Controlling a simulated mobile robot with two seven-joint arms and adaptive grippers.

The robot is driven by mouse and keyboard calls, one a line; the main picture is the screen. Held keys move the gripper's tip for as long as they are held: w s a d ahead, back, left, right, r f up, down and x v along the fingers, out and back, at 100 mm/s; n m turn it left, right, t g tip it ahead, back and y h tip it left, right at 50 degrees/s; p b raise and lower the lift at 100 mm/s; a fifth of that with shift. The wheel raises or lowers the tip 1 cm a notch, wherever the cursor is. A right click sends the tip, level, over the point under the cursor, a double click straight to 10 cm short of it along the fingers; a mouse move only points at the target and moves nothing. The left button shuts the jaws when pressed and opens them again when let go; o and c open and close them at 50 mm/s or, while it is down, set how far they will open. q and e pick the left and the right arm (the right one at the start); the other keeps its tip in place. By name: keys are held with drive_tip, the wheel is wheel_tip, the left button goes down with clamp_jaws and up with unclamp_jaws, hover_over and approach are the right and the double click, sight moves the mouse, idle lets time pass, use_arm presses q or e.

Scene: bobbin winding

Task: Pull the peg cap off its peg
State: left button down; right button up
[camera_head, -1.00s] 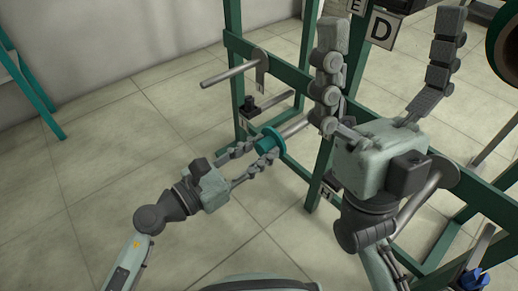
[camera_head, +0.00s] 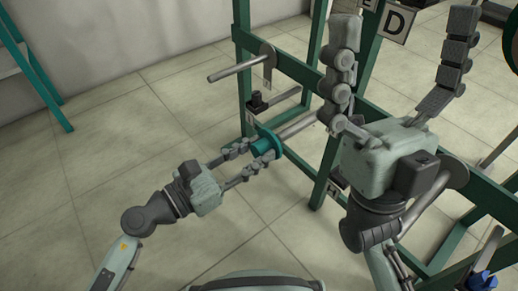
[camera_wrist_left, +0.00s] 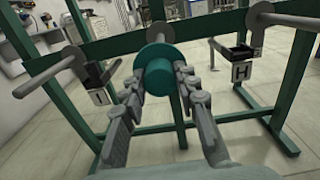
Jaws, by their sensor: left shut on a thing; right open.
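The peg cap (camera_head: 264,145) is a teal cylinder with a wide round flange. My left gripper (camera_head: 256,150) is shut on it, with a finger on either side; the wrist view shows the cap (camera_wrist_left: 158,72) between the fingertips (camera_wrist_left: 160,84). The grey peg (camera_head: 298,126) reaches from the rack toward the flange. I cannot tell whether the peg's end is still inside the cap. In the wrist view the cap hides the peg's end. My right gripper (camera_head: 401,22) is open and empty, its fingers raised in front of the rack.
The green rack (camera_head: 300,77) carries another bare peg (camera_head: 238,69) to the left and small dark brackets, one labelled H (camera_wrist_left: 239,72) in the wrist view. A blue knob (camera_head: 483,284) is at the lower right. The tiled floor (camera_head: 110,160) on the left is clear.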

use_arm(q)
drive_tip(key=shift+b+v, duration=0.55)
drive_tip(key=shift+v, duration=1.05)
